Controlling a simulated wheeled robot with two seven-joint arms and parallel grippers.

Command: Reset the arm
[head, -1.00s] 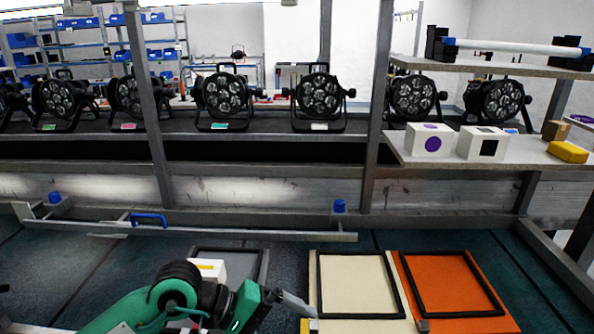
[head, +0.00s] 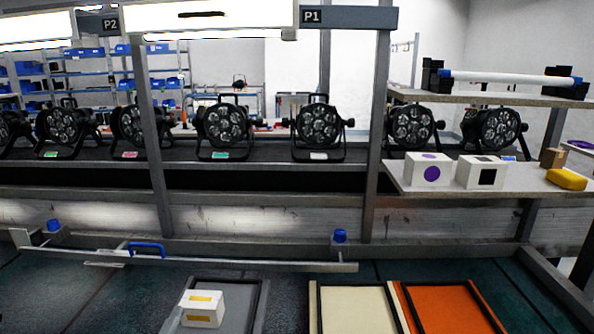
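Neither of my arms nor grippers shows in the head view now. A white box with yellow marks (head: 203,309) sits on the grey framed mat (head: 240,291) at the bottom, left of centre. Nothing is touching the box from above. To its right lie a cream framed mat (head: 357,308) and an orange framed mat (head: 446,309), both with empty visible surfaces. The lower edges of all three mats are cut off by the frame.
A metal rail (head: 200,262) with a blue handle (head: 146,248) crosses the table behind the mats. Several par cans (head: 319,125) stand on the rear shelf. On the right shelf stand a purple-dot box (head: 428,170), a black-square box (head: 481,172) and a yellow item (head: 567,179).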

